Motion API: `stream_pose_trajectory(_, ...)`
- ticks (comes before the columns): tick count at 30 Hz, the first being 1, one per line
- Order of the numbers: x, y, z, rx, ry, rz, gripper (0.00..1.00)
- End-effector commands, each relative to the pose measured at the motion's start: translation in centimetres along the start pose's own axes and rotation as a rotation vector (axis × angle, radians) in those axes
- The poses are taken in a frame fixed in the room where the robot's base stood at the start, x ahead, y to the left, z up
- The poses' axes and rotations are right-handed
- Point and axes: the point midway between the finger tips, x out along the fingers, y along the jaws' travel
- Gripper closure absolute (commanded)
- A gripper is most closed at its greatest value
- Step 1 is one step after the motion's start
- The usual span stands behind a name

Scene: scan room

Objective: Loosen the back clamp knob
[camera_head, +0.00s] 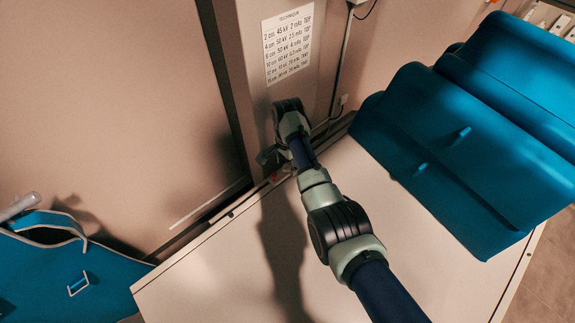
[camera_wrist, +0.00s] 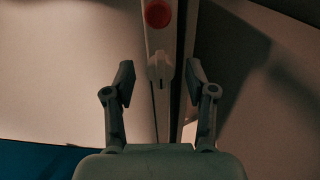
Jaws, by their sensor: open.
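My gripper (camera_wrist: 159,76) is open, with one finger on each side of a rail in the wrist view. A small pale grey knob-like piece (camera_wrist: 160,69) on the rail shows between the fingertips, with a gap on both sides. A round red knob (camera_wrist: 157,13) sits farther up the same rail, beyond the fingertips. I cannot tell for sure which of these is the back clamp knob. In the head view my gripper (camera_head: 268,156) is at the table's back edge by the wall column, and a small reddish spot (camera_head: 275,177) shows just below it.
A pale tabletop (camera_head: 235,270) extends below my arm, largely bare. Large blue padded pieces (camera_head: 440,150) take up the right side. A blue item (camera_head: 60,270) lies at lower left. A technique chart (camera_head: 288,45) and a cable (camera_head: 341,60) are on the column.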

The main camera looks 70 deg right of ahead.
Motion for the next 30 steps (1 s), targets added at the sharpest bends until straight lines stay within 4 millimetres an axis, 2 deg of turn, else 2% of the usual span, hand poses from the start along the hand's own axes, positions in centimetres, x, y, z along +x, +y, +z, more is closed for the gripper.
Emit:
stream_pose_trajectory(7,0.16,-0.02,0.01,-0.001,0.0,-0.001,0.44)
stream_pose_trajectory(8,0.16,-0.02,0.01,-0.001,0.0,-0.001,0.47)
stream_pose_trajectory(15,0.14,-0.02,0.01,-0.001,0.0,-0.001,0.87)
stream_pose_trajectory(18,0.14,-0.02,0.01,-0.001,0.0,-0.001,1.0)
stream_pose_trajectory(30,-0.07,-0.01,0.0,-0.077,0.0,0.001,1.0)
